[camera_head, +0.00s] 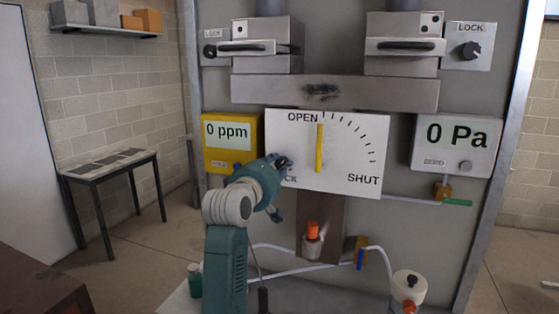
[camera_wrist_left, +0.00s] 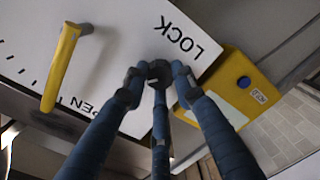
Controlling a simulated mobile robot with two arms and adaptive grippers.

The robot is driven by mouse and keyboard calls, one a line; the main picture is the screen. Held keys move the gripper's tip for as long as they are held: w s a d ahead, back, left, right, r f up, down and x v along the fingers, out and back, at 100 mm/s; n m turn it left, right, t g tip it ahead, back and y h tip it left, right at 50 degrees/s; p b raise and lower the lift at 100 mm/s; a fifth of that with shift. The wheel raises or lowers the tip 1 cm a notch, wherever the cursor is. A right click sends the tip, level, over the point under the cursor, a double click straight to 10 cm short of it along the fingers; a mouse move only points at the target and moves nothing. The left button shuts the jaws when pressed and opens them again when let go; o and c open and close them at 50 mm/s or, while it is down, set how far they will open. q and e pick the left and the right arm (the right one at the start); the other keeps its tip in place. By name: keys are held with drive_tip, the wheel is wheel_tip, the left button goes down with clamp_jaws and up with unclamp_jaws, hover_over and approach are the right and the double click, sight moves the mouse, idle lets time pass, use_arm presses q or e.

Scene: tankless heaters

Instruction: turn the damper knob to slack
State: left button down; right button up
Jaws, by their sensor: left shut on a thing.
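A white damper panel (camera_head: 345,155) is marked OPEN at the top and SHUT at lower right. Its yellow lever (camera_head: 319,148) stands upright under OPEN; it also shows in the left wrist view (camera_wrist_left: 62,65). A small black knob (camera_wrist_left: 160,72) sits at the panel's lower left beside the word LOCK (camera_wrist_left: 175,33). My left gripper (camera_head: 281,164) is at this corner and hides part of the word in the head view. In the left wrist view its blue fingers (camera_wrist_left: 158,80) are closed around the knob. Any slack mark is hidden or out of view. My right gripper is not in view.
A yellow meter (camera_head: 230,143) reading 0 ppm is close left of the gripper. A white gauge (camera_head: 455,146) reads 0 Pa at right. Two latched metal boxes (camera_head: 262,47) (camera_head: 405,45) are above. An orange-topped fitting (camera_head: 312,235) and pipes lie below.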

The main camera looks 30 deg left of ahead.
use_arm(q)
drive_tip(key=n+p, duration=0.2)
drive_tip(key=n, duration=0.1)
drive_tip(key=shift+s+a+r, duration=0.1)
drive_tip(key=shift+a+r, duration=0.1)
drive_tip(key=shift+r, duration=0.2)
drive_tip(key=shift+f+n+p, duration=0.1)
drive_tip(key=shift+n+p, duration=0.45)
drive_tip(key=shift+n, duration=0.15)
drive_tip(key=shift+f, duration=0.1)
drive_tip(key=c, duration=1.4)
unclamp_jaws()
drive_tip(key=shift+a, duration=0.1)
drive_tip(key=shift+a+f, duration=0.1)
drive_tip(key=shift+f, duration=0.05)
drive_tip(key=shift+s+d, duration=0.3)
drive_tip(key=shift+s, duration=0.2)
drive_tip(key=v, duration=1.1)
drive_tip(key=shift+a, duration=0.3)
